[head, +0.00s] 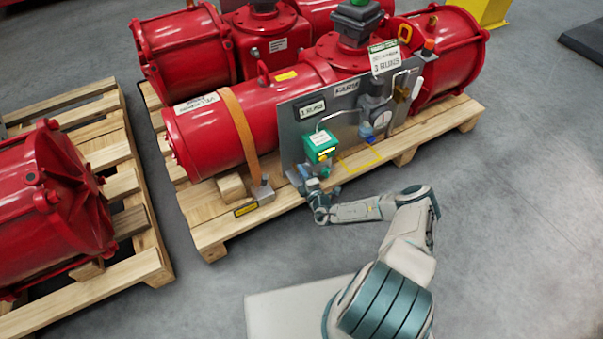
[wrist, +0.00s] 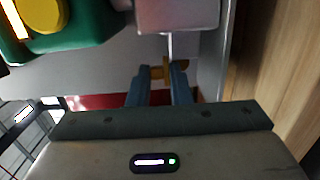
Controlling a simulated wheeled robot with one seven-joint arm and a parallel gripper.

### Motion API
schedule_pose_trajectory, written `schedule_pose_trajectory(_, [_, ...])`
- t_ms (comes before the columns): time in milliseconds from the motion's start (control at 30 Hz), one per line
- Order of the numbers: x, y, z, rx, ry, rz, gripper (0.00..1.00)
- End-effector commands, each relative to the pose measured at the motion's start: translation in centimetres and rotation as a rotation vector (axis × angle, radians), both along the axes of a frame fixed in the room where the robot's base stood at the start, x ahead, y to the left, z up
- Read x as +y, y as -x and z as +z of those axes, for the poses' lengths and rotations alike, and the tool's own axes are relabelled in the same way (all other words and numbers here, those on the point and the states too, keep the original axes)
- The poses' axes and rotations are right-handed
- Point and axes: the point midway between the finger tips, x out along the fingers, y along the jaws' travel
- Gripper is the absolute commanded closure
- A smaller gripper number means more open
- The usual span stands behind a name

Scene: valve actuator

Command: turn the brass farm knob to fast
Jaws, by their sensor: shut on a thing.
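The brass knob (wrist: 158,73) shows in the wrist view as a small gold-coloured piece between my blue fingertips, on a thin pale stem below a light grey block. My gripper (wrist: 160,77) is shut on it, with one finger on each side. In the head view my gripper (head: 306,180) is at the lower left part of the grey panel (head: 290,133), just below a green box (head: 320,147). The knob cannot be made out in the head view. I cannot read any fast or slow marking, so the knob's setting is unclear.
The green box with a yellow round part (wrist: 45,14) is close at upper left in the wrist view. A gauge (head: 381,120) and fittings sit further right on the panel. Red actuators (head: 240,125) rest on a wooden pallet (head: 215,232).

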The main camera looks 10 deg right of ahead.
Motion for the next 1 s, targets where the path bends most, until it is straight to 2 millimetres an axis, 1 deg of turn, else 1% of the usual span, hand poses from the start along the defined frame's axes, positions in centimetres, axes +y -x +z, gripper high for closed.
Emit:
schedule_pose_trajectory(33, [-0.16,-0.29,0.17,-0.014,-0.001,0.024,1.0])
schedule_pose_trajectory(200, [-0.46,-0.42,0.05,-0.017,0.001,0.141,1.0])
schedule_pose_trajectory(400, [-0.54,-0.49,0.41,-0.017,-0.002,0.232,1.0])
schedule_pose_trajectory(800, [-0.52,-0.46,0.76,-0.015,-0.005,0.253,1.0])
schedule_pose_trajectory(833, [-0.52,-0.46,0.77,-0.015,-0.005,0.253,0.76])
schedule_pose_trajectory(867, [-0.51,-0.47,0.78,-0.015,-0.005,0.253,0.68])
schedule_pose_trajectory(900, [-0.53,-0.46,0.74,-0.014,-0.005,0.253,0.65])
schedule_pose_trajectory(1000, [-0.53,-0.4,0.57,-0.01,-0.004,0.253,0.65])
